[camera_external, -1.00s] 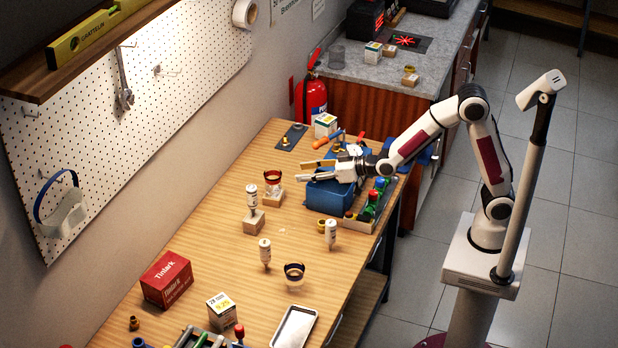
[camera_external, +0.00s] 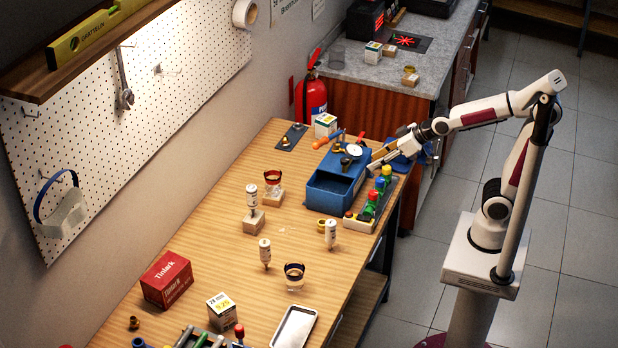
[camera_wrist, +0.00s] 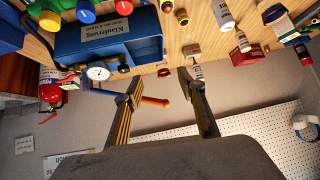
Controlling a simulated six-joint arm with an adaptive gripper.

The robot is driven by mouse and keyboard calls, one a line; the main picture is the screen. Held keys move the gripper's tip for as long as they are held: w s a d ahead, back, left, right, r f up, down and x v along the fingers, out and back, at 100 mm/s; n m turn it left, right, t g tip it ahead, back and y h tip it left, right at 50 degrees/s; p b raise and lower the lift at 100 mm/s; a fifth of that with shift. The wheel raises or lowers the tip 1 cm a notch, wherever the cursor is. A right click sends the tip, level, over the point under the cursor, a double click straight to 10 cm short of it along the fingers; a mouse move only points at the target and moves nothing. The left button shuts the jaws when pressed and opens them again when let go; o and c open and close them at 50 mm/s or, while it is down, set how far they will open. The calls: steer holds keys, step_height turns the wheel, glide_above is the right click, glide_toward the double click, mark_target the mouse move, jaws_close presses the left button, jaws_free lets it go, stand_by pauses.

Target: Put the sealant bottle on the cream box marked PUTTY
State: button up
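Several small white bottles with labels stand on the wooden bench: one (camera_external: 265,252) at the middle, one (camera_external: 331,234) to its right, and one (camera_external: 252,196) on a small cream block (camera_external: 254,223). I cannot read which is the sealant bottle. No PUTTY lettering is legible, so I cannot tell whether the cream block is the named box. In the wrist view a white bottle (camera_wrist: 224,17) shows at the top. My gripper (camera_external: 377,159) is beyond the bottles, beside the blue toolbox's right end. Its fingers are apart and empty, also in the wrist view (camera_wrist: 163,88).
The open blue toolbox (camera_external: 322,198) with a gauge and a rack of coloured knobs (camera_external: 367,208) stand near my gripper.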

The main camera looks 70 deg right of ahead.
steer(key=s+d+f+g, duration=0.1)
steer(key=s+d, duration=0.2)
steer(key=s, duration=0.6)
steer(key=s+d+f+m+g+h, duration=0.1)
steer(key=s+d+f+g, duration=0.1)
steer(key=s, duration=0.8)
steer(key=shift+s+d+g, duration=0.3)
steer(key=shift+d, duration=0.25)
